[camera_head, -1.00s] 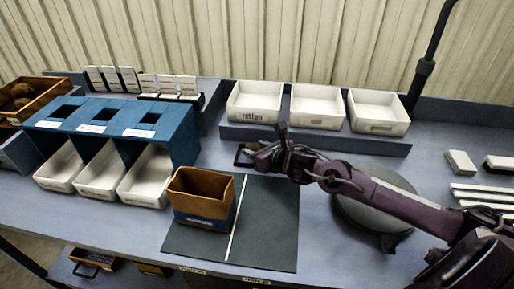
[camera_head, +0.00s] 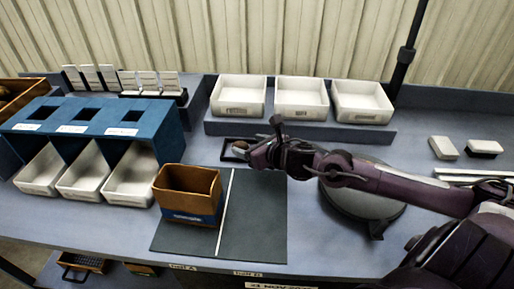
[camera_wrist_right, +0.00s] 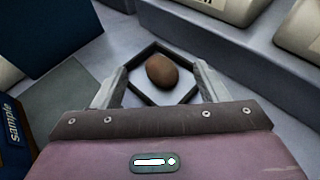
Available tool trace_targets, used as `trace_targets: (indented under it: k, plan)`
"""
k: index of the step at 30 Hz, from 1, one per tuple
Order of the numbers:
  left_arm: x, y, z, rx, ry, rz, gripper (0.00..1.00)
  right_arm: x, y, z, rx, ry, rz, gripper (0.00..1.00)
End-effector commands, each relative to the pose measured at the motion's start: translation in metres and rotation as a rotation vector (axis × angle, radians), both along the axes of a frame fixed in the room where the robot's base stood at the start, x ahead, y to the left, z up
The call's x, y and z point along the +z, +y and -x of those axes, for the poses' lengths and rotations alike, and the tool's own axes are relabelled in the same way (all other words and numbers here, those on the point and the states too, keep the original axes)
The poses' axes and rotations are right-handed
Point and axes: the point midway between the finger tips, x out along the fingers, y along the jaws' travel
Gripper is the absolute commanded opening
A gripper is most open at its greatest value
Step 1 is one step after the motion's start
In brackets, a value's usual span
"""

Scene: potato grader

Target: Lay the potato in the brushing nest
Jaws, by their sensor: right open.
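The brown, rounded potato (camera_wrist_right: 162,71) lies inside a dark square frame, which looks like the brushing nest (camera_wrist_right: 134,92), on the grey bench. My right gripper (camera_wrist_right: 160,68) is open, its two fingers apart on either side of the frame, touching neither the potato nor each other as far as I can tell. In the head view the right gripper (camera_head: 250,151) is at the frame (camera_head: 228,154), and the potato (camera_head: 240,147) shows small beside the gripper and is partly hidden. My left gripper is not in view.
A brown and blue box (camera_head: 188,207) stands on the dark mat (camera_head: 255,220) nearer me. White trays (camera_head: 238,108) stand on a raised ledge behind. A round grey turntable (camera_head: 365,203) lies under my right arm. A blue rack (camera_head: 160,125) with white bins is at left.

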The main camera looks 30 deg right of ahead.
Motion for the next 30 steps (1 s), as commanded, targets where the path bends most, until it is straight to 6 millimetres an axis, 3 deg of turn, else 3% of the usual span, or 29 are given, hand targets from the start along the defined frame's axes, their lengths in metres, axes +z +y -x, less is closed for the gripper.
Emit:
trace_targets:
  k: [3, 9, 26, 30]
  plan:
    - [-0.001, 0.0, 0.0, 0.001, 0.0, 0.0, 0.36, 0.005, 0.0, 0.017, 0.009, 0.005, 0.006, 0.67]
    - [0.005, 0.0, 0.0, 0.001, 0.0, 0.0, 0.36, 0.011, -0.006, 0.03, -0.003, 0.005, 0.005, 0.67]
    - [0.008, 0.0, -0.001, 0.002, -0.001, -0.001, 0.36, 0.017, -0.004, 0.038, 0.002, 0.001, -0.004, 0.67]
    - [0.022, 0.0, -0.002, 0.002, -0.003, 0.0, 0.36, 0.022, -0.004, 0.044, -0.076, 0.029, -0.106, 0.67]
